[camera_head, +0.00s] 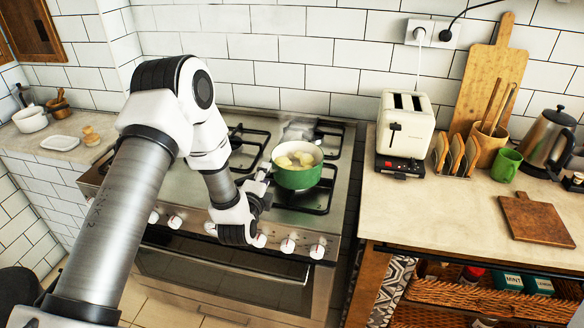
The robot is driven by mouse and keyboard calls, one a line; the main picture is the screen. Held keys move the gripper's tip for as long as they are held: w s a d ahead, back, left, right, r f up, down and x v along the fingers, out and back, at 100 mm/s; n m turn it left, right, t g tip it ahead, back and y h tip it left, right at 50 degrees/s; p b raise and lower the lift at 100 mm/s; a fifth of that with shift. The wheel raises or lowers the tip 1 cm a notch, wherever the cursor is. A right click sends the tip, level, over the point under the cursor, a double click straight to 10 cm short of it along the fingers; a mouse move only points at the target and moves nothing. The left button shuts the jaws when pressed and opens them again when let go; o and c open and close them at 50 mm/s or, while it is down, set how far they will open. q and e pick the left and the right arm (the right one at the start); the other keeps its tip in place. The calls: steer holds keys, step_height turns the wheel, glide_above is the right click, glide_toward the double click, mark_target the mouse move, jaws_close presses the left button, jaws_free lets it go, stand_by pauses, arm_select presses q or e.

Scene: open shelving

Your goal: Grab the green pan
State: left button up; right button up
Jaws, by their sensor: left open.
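The green pan (298,179) stands on the right side of the gas stove (333,165). It is round with a pale inside and holds several pale yellow lumps. My left arm comes in from the left and reaches over the stove front. My left gripper (265,173) is open at the left side of the pan, close to its rim. The pan's handle is not clearly visible, and I cannot tell whether the fingers touch the pan. My right gripper is not in view.
Right of the stove, a wooden counter (440,215) bears a cream toaster (405,125), a green mug (506,165), a kettle (548,138) and a cutting board (537,219). A white pot (31,119) stands far left. Stove knobs line the front edge below my gripper.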

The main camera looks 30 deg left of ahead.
arm_select(q)
steer(key=shift+w+a+f, duration=0.2)
steer(key=shift+w+a, duration=0.25)
steer(key=shift+w, duration=0.1)
steer(key=shift+d, duration=0.15)
jaws_close()
steer(key=shift+r, duration=0.15)
steer(key=shift+w+r, duration=0.1)
